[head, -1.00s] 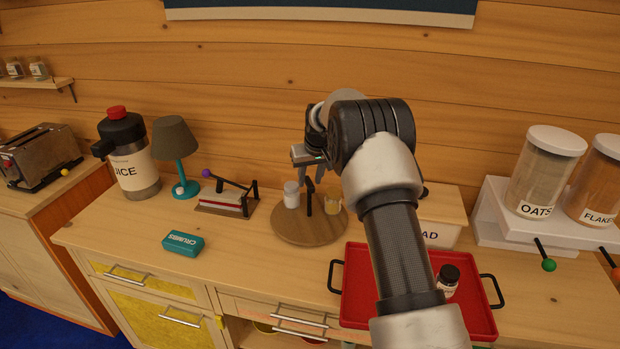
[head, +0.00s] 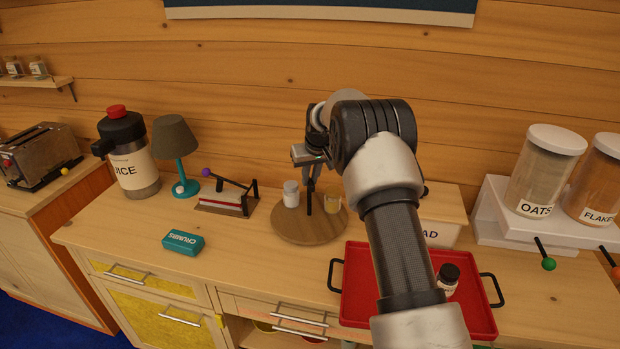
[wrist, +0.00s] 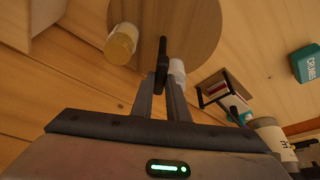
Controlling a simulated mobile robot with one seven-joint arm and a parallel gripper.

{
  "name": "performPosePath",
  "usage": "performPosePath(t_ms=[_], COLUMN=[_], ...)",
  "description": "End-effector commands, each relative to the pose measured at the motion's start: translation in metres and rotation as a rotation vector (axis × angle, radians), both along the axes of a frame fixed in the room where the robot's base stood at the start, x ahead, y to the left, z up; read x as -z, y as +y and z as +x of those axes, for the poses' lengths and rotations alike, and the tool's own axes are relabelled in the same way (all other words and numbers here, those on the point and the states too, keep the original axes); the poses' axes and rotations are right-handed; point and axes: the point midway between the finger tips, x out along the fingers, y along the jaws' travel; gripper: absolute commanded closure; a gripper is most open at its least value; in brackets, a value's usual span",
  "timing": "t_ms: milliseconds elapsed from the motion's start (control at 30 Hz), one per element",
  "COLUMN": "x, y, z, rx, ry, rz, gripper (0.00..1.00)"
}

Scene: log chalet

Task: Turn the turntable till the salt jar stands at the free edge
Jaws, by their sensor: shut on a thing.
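The round wooden turntable (head: 308,236) stands on the counter against the log wall. A white jar (head: 291,196), likely the salt jar though no label is readable, stands on its left part; it shows partly behind my fingers in the wrist view (wrist: 177,70). A jar with yellowish contents (head: 333,204) stands on its right part and shows in the wrist view (wrist: 121,43). A black upright handle (head: 309,204) rises from the turntable. My gripper (head: 312,187) points down from behind and is shut on this handle (wrist: 162,58).
A red tray (head: 357,300) with a dark jar (head: 448,278) lies right of the turntable. A bread box (head: 442,208) stands behind it. A lever device (head: 228,203) and a teal crumbs box (head: 183,243) are on the left. The counter directly before the turntable is clear.

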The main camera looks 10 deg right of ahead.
Motion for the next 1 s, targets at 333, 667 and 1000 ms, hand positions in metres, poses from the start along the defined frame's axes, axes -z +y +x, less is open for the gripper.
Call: performPosePath(t_ms=[333,667,1000], x=[0.0004,0.0002,-0.0008], y=[-0.0023,-0.0029,-0.0045], z=[0.0002,0.0004,0.0015], rx=[-0.124,-0.290,-0.460], ry=[0.001,0.001,0.000], rz=[0.001,0.003,0.001], gripper=[1.00,1.00,1.00])
